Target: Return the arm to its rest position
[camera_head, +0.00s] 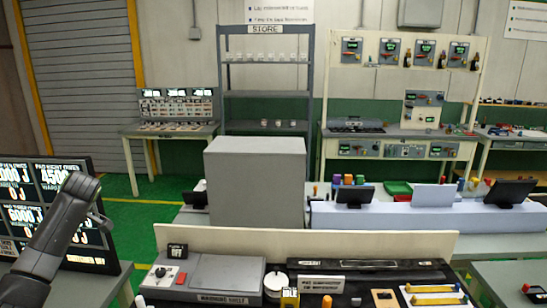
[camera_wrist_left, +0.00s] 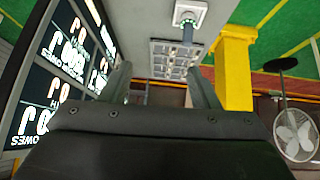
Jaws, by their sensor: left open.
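My left arm (camera_head: 55,235) is a dark link at the left edge of the head view, raised in front of a black display screen. My right arm and gripper are not in view.
The display screen (camera_head: 98,245) stands close to my left arm; it is also at left in the wrist view (camera_wrist_left: 50,85). A yellow post (camera_wrist_left: 233,70) and a fan (camera_wrist_left: 295,130) are at right there. A cluttered bench with a cream back board (camera_head: 300,242) lies ahead.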

